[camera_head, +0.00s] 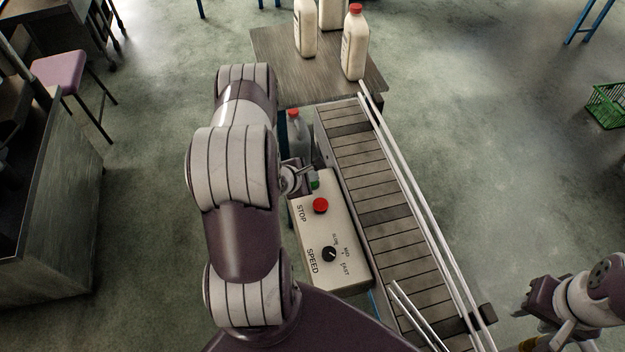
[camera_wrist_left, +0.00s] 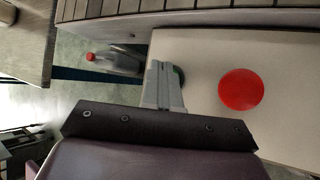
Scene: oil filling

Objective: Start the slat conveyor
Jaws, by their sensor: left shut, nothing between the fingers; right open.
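The control box (camera_head: 346,270) has a red STOP button (camera_head: 320,205), a black SPEED knob (camera_head: 329,254) and a green button (camera_head: 315,184) at its far end. My left gripper (camera_head: 312,172) is shut and empty at the green button, partly covering it. In the left wrist view the shut fingers (camera_wrist_left: 161,84) lie over the green button (camera_wrist_left: 179,76), with only its edge showing; contact is unclear. The red button (camera_wrist_left: 241,89) is beside them, apart. The slat conveyor (camera_head: 375,195) runs along the box. My right gripper (camera_head: 530,312) is open at the lower right, away from the box.
White bottles with red caps (camera_head: 354,45) stand on a table (camera_head: 275,55) at the conveyor's far end. Another red-capped bottle (camera_head: 294,125) is low beside the conveyor. Guide rails (camera_head: 425,210) line the conveyor. A green basket (camera_head: 607,105) is at the far right. Open floor lies right of the conveyor.

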